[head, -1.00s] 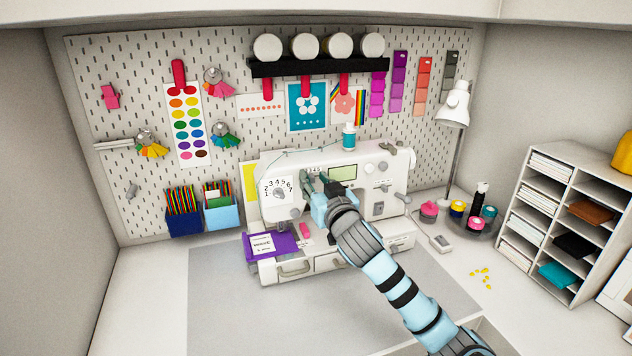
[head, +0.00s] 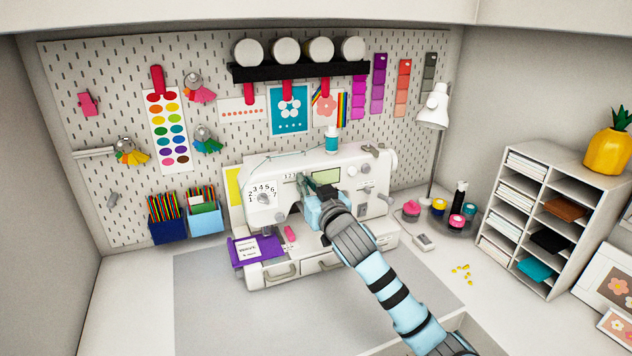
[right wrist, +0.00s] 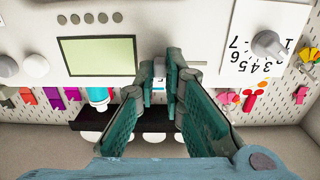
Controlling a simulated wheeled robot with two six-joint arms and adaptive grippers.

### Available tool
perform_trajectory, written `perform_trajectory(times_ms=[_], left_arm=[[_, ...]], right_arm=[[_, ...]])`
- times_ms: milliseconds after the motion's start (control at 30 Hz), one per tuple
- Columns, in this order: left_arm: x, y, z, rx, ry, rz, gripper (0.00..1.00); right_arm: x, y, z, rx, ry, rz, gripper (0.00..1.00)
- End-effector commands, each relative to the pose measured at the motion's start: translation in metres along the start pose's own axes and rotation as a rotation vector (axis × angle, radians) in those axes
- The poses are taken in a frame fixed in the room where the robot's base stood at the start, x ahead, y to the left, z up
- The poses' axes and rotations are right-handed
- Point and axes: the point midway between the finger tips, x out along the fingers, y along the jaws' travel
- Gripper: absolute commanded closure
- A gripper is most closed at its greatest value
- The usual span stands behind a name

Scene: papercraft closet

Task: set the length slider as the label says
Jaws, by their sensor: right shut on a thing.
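The white sewing machine (head: 345,185) stands on the table against the pegboard. Its length slider (right wrist: 159,71) shows as a small pale piece between my right fingertips in the right wrist view; in the head view my fingers hide it. My right gripper (head: 310,182) is shut on it, just left of the green screen (head: 326,179). The low digits (head: 290,176) of a small scale show left of my fingers; the rest is covered. The label card (head: 247,249) lies on purple cloth at the machine's left front; "WAVE" is partly legible, its lower line is too small. My left gripper is out of view.
A numbered dial (head: 264,198) is left of my fingers, and it also shows in the right wrist view (right wrist: 265,45). A thread spool (head: 332,141) stands on top of the machine. A lamp (head: 434,108) stands to the right. The grey mat (head: 215,310) in front is clear.

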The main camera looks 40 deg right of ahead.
Motion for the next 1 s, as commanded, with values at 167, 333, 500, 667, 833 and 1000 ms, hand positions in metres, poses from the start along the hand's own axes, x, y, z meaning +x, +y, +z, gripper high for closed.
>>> perform_trajectory(times_ms=[167,333,500,667,833,1000], left_arm=[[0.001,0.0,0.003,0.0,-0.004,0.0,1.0],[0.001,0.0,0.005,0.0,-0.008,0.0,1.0],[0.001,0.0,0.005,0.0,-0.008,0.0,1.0],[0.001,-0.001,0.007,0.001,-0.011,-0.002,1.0],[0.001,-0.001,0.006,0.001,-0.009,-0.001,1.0],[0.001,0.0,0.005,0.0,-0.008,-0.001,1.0]], right_arm=[[0.0,0.0,-0.001,-0.005,0.004,0.002,1.0],[0.0,0.0,-0.001,-0.005,0.004,0.002,0.7],[0.001,-0.001,-0.001,-0.004,0.004,-0.001,0.7],[-0.003,-0.001,-0.001,-0.004,0.005,-0.001,0.7],[-0.036,0.001,0.0,-0.01,0.004,-0.001,0.7],[-0.085,0.001,0.001,-0.01,0.003,-0.002,0.7]])
